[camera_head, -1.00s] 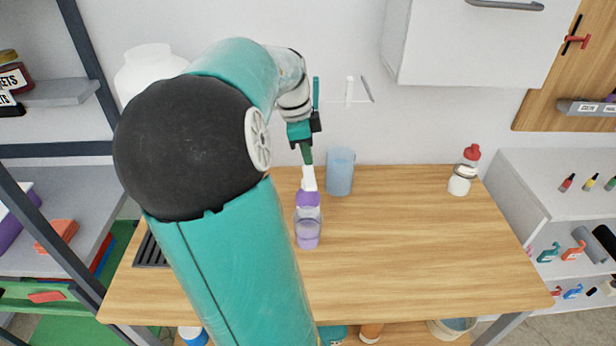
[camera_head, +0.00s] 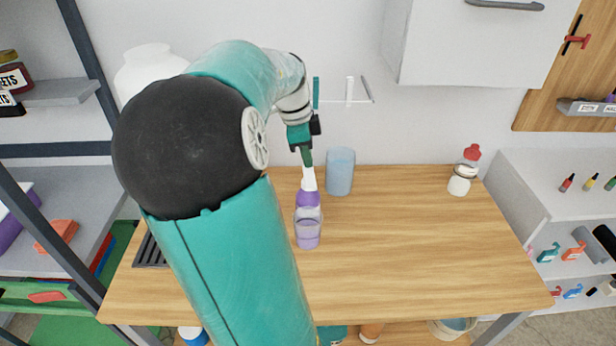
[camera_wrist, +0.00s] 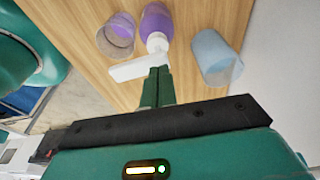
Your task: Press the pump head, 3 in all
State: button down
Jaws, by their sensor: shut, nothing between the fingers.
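The purple pump bottle (camera_head: 308,200) stands upright on the wooden table, with a white pump head (camera_head: 309,180) on top. In the wrist view the purple bottle (camera_wrist: 157,24) and its white pump head with spout (camera_wrist: 136,68) show beside my fingers. My gripper (camera_head: 307,163) is shut and empty, pointing down with its fingertips at the top of the pump head. In the wrist view my closed fingertips (camera_wrist: 158,73) overlap the head; whether they touch is hard to tell. A clear cup (camera_head: 308,232) with purple contents stands in front of the bottle.
A translucent blue cup (camera_head: 340,172) stands close to the right of the bottle. A white bottle with a red cap (camera_head: 466,170) is at the table's back right. The wooden table (camera_head: 420,250) is clear at front right. A white cabinet (camera_head: 460,45) hangs above.

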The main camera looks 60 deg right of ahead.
jog(key=shift+w+x, duration=0.2)
jog(key=shift+x, duration=0.95)
jog(key=shift+a+f, duration=0.1)
jog(key=shift+s+v, duration=0.15)
jog(key=shift+v, duration=0.65)
jog(key=shift+s+v, duration=0.15)
jog(key=shift+v, duration=0.7)
jog(key=shift+s+d+v, duration=0.1)
jog(key=shift+s+v, duration=0.05)
jog(key=shift+v, duration=0.7)
jog(key=shift+s+d+v, duration=0.1)
jog(key=shift+s+v, duration=0.05)
jog(key=shift+v, duration=0.65)
jog(key=shift+s+v, duration=0.2)
jog(key=shift+v, duration=0.65)
jog(key=shift+d, duration=0.15)
